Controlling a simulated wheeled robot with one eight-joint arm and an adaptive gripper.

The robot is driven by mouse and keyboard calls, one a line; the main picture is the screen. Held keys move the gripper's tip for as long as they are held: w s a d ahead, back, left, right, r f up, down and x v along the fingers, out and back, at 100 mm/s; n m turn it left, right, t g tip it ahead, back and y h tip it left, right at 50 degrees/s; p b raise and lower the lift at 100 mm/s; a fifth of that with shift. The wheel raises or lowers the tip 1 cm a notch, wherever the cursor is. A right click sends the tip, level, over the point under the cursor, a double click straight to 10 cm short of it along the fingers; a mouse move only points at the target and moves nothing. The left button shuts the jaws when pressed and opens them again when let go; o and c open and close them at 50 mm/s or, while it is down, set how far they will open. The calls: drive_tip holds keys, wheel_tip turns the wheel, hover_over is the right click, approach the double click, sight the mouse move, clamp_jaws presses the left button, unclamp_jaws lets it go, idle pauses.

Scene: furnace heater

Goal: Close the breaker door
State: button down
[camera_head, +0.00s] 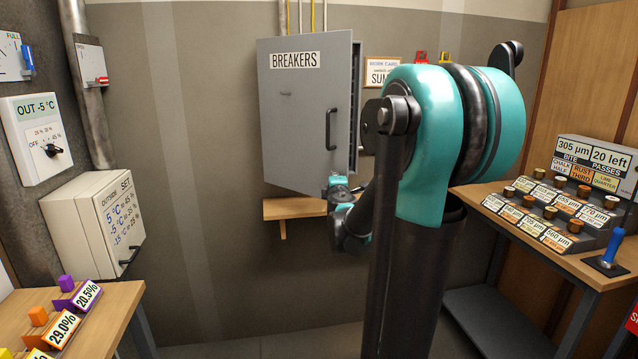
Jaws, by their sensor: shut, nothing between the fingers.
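The grey breaker door (296,115), labelled BREAKERS, is on the back wall in the head view. It stands a little ajar, with a dark gap along its right edge beside the cabinet's inside (355,110). Its black vertical handle (329,129) is near the right edge. My gripper (359,188) shows small and dark at the end of my teal wrist, by the door's lower right corner. It is shut and holds nothing. I cannot tell whether it touches the door. Part of my arm hides the area right of the cabinet.
A small wooden shelf (290,208) is under the cabinet. A work card (381,70) hangs to its right. A bench (590,270) with labelled blocks stands at the right. A table (115,310) and wall boxes (95,222) are at the left. The floor below the cabinet looks clear.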

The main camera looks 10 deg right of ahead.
drive_tip(key=w+d+n+g+y, duration=0.1)
drive_tip(key=w+d+n+y, duration=0.3)
drive_tip(key=w, duration=0.7)
drive_tip(key=w+d+n+y, duration=0.3)
drive_tip(key=w+d+y, duration=0.4)
drive_tip(key=w+d, duration=0.4)
drive_tip(key=shift+n+g+y, duration=0.4)
drive_tip(key=shift+w+d, duration=0.1)
